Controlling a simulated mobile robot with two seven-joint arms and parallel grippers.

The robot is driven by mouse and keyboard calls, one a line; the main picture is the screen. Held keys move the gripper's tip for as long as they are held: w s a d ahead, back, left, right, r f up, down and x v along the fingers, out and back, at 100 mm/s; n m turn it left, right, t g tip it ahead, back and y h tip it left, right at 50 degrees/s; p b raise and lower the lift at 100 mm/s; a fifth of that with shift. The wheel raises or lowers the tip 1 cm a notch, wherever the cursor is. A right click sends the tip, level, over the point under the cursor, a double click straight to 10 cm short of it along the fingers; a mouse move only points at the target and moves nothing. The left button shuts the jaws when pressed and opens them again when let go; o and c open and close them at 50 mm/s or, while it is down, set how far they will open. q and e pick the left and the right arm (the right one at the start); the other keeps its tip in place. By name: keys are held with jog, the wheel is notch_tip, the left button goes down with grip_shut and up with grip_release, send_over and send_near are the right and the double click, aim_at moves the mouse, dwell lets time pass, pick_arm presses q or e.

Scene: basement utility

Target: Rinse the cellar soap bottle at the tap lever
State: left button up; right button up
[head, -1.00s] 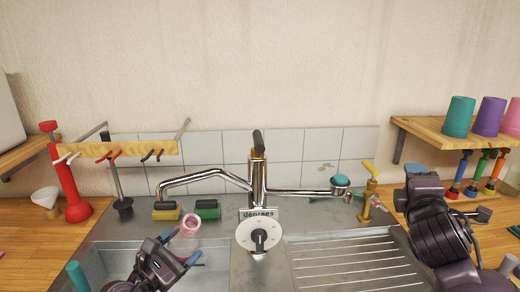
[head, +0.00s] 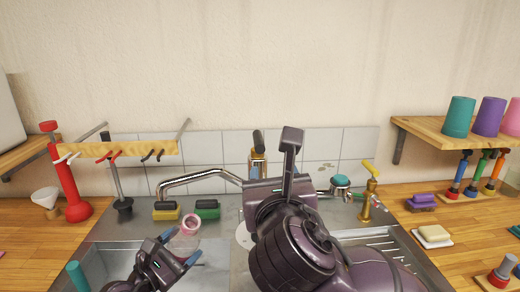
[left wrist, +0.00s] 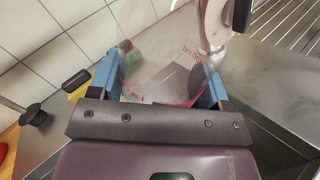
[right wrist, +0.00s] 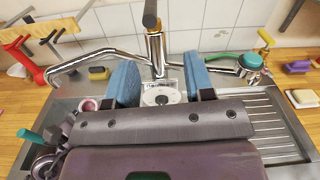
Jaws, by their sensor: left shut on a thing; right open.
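My left gripper (head: 178,255) is shut on a clear bottle with a pink rim (head: 190,226), over the left basin; the left wrist view shows its see-through wall with red marks (left wrist: 165,72) between the blue fingers. The chrome tap has a dark upright lever (head: 258,141), also in the right wrist view (right wrist: 150,14). Its spout (head: 190,178) reaches left, its end behind and left of the bottle. My right gripper (right wrist: 162,80) is open and empty, in front of the tap, below the lever's top. In the head view, my right arm hides part of the tap body.
Yellow and green sponges (head: 207,209) lie behind the basin. A red plunger-like tool (head: 70,190) and hook rack stand left. A brass valve (head: 367,195), purple brush (head: 421,202) and soap bar (head: 433,235) are right. Cups stand on the wooden shelf (head: 440,137).

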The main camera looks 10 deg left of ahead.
aim_at(261, 153)
jog(key=shift+n, duration=0.7)
jog(key=x, duration=0.3)
jog(key=a+x, duration=0.1)
jog(key=x, duration=0.7)
jog(key=shift+s+a+r, duration=0.1)
jog(key=shift+a, duration=0.1)
grip_shut()
